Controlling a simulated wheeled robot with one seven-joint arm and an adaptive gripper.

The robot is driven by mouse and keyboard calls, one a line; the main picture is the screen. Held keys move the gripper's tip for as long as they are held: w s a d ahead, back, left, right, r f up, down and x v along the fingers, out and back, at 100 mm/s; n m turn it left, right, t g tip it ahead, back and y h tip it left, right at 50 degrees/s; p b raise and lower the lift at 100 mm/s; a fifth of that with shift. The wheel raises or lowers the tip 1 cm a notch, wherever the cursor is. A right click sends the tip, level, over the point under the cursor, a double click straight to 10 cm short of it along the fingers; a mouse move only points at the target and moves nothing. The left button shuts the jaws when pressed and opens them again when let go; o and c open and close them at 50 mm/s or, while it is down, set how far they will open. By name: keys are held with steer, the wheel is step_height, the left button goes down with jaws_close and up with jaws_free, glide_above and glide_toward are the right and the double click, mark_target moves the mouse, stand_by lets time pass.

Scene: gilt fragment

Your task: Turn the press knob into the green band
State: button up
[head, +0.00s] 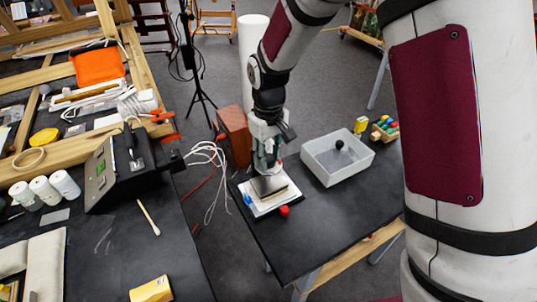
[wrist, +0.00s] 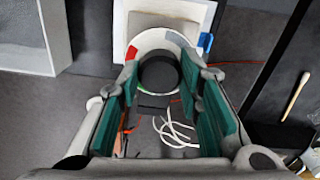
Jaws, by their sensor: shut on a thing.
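The dark round press knob (wrist: 158,76) sits at the centre of a pale round dial (wrist: 150,40) in the wrist view. The dial has a red patch at its left and a greyish part at its upper right. A little green shows at its lower edge, but I cannot tell whether it is the green band. No pointer is readable. My gripper (wrist: 160,72) has its green-padded fingers on both sides of the knob and is shut on it. In the head view my gripper (head: 266,168) is over the press (head: 269,186), hiding the knob.
The press stands on a white board (head: 284,201) on a dark table (head: 305,238). A grey bin (head: 318,170) holding a dark ball stands to the right. White cables (head: 212,155) hang to the left.

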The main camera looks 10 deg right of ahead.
steer(key=m, duration=0.3)
steer(key=shift+m+p, duration=0.3)
steer(key=shift+m, duration=0.1)
steer(key=m+p, duration=0.1)
steer(key=m, duration=0.3)
steer(key=shift+m, duration=0.3)
steer(key=m+p, duration=0.1)
steer(key=m, duration=0.3)
steer(key=shift+r, duration=0.1)
steer(key=shift+m+p, duration=0.55)
steer(key=shift+m, duration=1.55)
steer(key=o, duration=1.2)
steer(key=shift+c, duration=0.2)
